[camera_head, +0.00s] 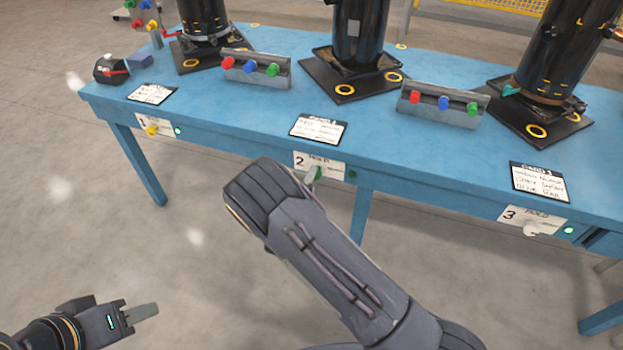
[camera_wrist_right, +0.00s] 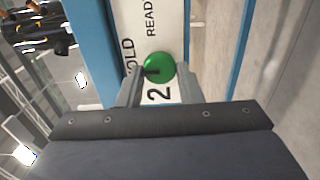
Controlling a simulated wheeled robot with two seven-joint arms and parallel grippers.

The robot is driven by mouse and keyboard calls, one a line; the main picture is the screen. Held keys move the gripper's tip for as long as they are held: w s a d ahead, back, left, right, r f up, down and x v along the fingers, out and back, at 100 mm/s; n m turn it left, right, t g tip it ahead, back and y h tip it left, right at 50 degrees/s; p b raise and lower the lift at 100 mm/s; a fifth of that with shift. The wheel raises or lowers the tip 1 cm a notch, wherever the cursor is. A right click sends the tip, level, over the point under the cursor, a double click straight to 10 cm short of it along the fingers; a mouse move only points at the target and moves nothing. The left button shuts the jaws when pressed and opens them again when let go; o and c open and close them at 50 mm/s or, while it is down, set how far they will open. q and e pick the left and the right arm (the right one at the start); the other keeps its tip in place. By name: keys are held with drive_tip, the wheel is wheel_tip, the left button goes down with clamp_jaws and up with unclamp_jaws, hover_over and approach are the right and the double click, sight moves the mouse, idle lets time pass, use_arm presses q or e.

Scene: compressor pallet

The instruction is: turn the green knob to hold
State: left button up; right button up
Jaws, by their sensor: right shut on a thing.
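The green knob (camera_wrist_right: 158,68) sits on a white plate marked 2 (camera_wrist_right: 172,25), with "READ" and "OLD" lettering visible. A dark mark on the knob points left in the wrist view, to the side of the "OLD" letters. My right gripper (camera_wrist_right: 160,90) is shut on the knob, one finger on each side. In the head view, the plate (camera_head: 300,161) is on the table's front edge; the knob (camera_head: 319,172) is partly covered by my right gripper and forearm. My left gripper (camera_head: 142,313) is low at the left, away from the table; its finger gap is unclear.
The blue table (camera_head: 240,120) carries black cylinders on base plates and two button boxes (camera_head: 255,70) (camera_head: 442,105). Plate 1 with a yellow knob (camera_head: 152,131) is left; plate 3 with a white knob (camera_head: 532,229) is right.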

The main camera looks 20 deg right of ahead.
idle(0.4)
drive_tip(key=o, duration=0.9)
drive_tip(key=shift+o, duration=0.2)
drive_tip(key=v, duration=0.7)
drive_tip(key=shift+s+a+p, duration=0.25)
drive_tip(key=shift+s+p, duration=0.1)
drive_tip(key=shift+p, duration=0.05)
